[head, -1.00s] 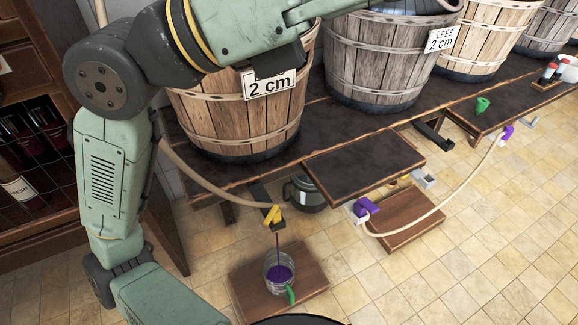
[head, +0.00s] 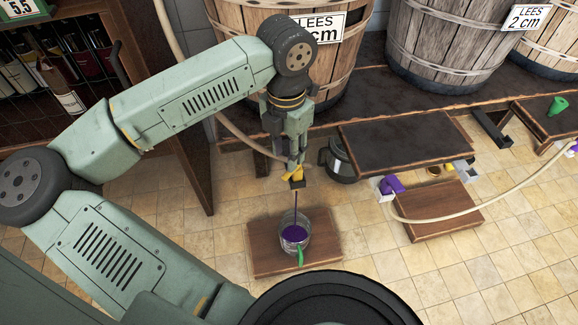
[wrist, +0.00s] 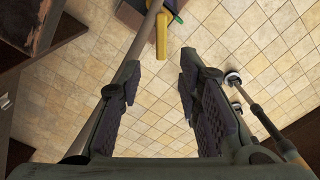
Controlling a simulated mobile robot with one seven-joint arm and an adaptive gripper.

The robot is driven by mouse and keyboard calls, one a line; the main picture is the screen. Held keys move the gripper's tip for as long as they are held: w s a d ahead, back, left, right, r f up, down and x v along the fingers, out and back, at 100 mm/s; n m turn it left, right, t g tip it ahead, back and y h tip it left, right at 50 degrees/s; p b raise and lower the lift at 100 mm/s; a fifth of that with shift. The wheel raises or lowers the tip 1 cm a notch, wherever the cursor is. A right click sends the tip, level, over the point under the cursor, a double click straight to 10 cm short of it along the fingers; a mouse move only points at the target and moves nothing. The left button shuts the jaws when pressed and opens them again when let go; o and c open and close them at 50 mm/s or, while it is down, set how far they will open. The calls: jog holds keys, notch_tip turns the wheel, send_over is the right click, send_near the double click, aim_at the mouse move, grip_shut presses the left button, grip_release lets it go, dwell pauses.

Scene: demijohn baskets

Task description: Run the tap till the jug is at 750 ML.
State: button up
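The yellow tap (head: 297,175) hangs at the end of a pale hose below the bench, and a thin purple stream runs from it. The clear jug (head: 295,246) with a green handle stands upright under it on a low wooden board (head: 262,262). Purple liquid fills part of the jug; I cannot read its marks. My gripper (head: 293,157) points down just above the tap. In the wrist view my gripper (wrist: 160,68) is open, fingers apart, with the yellow tap (wrist: 162,38) ahead between the fingertip lines, not clasped.
The hose (wrist: 142,45) runs close by the left finger. A dark glass pot (head: 342,160) stands right of the tap. A purple tap (head: 391,185) on another hose is farther right, by a second board (head: 440,212).

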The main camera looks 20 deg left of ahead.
aim_at(288, 173)
notch_tip(288, 173, down, 6)
jog(key=shift+f, duration=0.1)
jog(key=shift+d, duration=0.1)
jog(key=shift+c, duration=0.2)
grip_shut()
dwell(0.4)
